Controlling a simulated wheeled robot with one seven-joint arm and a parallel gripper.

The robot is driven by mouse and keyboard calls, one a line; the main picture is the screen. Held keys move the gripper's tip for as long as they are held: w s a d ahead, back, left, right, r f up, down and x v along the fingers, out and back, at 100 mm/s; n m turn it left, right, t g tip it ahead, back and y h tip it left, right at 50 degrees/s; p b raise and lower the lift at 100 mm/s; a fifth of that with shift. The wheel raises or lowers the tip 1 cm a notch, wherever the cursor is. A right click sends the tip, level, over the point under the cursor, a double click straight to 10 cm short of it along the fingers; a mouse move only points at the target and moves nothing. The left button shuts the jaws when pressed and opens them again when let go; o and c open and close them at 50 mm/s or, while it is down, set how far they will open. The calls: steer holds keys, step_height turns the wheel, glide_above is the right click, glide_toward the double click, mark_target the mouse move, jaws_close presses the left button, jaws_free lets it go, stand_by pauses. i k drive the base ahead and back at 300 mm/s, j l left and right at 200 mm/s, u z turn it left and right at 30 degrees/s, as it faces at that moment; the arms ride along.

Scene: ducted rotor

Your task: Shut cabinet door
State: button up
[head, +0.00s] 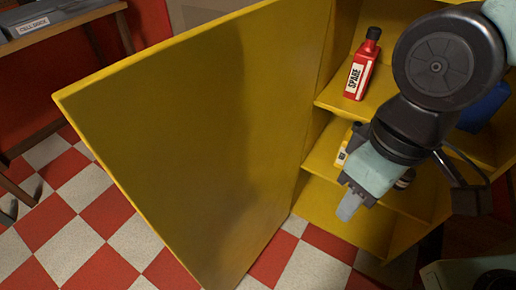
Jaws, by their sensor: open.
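The yellow cabinet door (190,130) stands wide open, swung out to the left of the yellow cabinet (325,205). Its broad flat face fills the middle of the head view, and its hinge side meets the cabinet near the top centre. My gripper (350,207) is open and empty, hanging in front of the cabinet's lower shelves, to the right of the door. It appears apart from the door. My arm hides part of the shelves and the cabinet's right side.
A red bottle labelled SPARE (361,70) stands on an upper shelf. A yellow container (345,146) and a blue item (484,108) are partly hidden behind my arm. A table (75,17) with a grey case stands at upper left. Checkered floor (75,215) is clear left of the door.

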mark_target(202, 129)
steer(key=k+j+z, duration=0.3)
steer(key=k+j, duration=0.2)
steer(key=j, duration=0.15)
steer(key=j+z, duration=0.15)
steer(key=j, duration=0.35)
steer(key=j+z, duration=0.15)
steer(key=j, duration=0.3)
steer(key=k+j+z, duration=0.15)
steer(key=j, duration=0.35)
steer(key=k+j+z, duration=0.15)
steer(key=j, duration=0.3)
steer(key=j+z, duration=0.15)
steer(key=j, duration=0.3)
steer(key=k+j+u, duration=0.1)
steer(key=u, duration=0.25)
steer(key=k+j+u, duration=0.1)
steer(key=u, duration=0.25)
steer(key=k+j+u, duration=0.1)
steer(key=u, duration=0.25)
